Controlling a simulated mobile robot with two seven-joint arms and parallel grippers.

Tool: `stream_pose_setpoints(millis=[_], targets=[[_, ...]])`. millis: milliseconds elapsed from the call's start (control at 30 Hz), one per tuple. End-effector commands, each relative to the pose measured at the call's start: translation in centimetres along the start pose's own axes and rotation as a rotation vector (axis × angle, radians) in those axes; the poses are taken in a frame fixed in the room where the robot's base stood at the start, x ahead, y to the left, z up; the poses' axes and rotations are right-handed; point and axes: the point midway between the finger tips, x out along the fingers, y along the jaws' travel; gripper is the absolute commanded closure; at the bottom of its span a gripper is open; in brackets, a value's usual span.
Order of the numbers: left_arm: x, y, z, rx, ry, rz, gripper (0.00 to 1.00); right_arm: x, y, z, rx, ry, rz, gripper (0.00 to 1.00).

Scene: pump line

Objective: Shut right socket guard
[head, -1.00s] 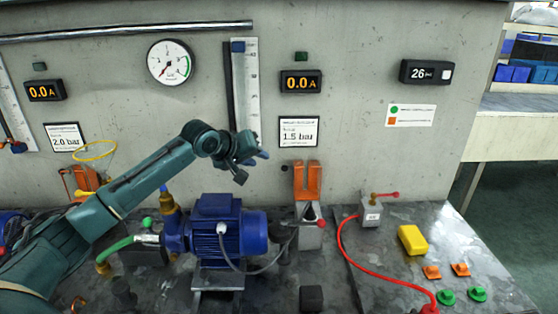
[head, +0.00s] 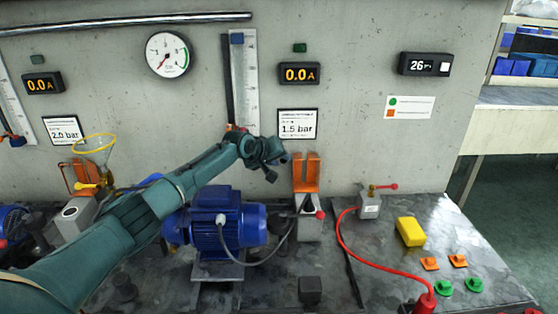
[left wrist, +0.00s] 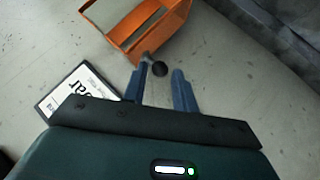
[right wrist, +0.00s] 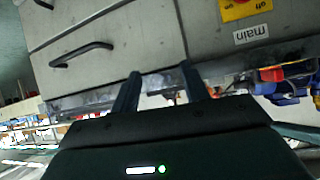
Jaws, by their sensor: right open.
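The right socket guard (head: 306,172) is an orange slotted flap. It stands upright, raised above the grey socket box (head: 310,227), right of the blue motor. My left gripper (head: 281,158) is just left of the guard's top, apart from it in the head view. The left gripper (left wrist: 158,78) is open and empty. My right gripper (right wrist: 158,82) is open and empty, facing a grey cabinet front.
The blue motor (head: 222,222) stands below my left arm, its grey cable running to the socket box. A grey box with a red-tipped lever (head: 370,205) and a yellow block (head: 410,232) are to the right. A 1.5 bar sign (head: 297,124) hangs behind the gripper.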

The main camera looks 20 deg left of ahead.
Motion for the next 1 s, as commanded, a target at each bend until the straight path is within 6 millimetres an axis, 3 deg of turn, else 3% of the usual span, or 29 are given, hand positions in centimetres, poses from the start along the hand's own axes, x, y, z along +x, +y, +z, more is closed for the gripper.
stream_pose_setpoints(millis=[367,700,1000], targets=[[0.36,0.05,0.00,0.000,0.000,0.000,0.72,-0.08,-0.16,-0.54,0.000,0.013,-0.004,0.55],[0.34,0.01,0.01,0.000,0.000,0.000,0.99,-0.05,-0.19,-0.30,-0.001,0.008,-0.005,0.55],[0.34,-0.02,0.02,-0.001,0.000,-0.001,1.00,-0.02,-0.21,0.09,-0.001,0.000,-0.005,0.55]])
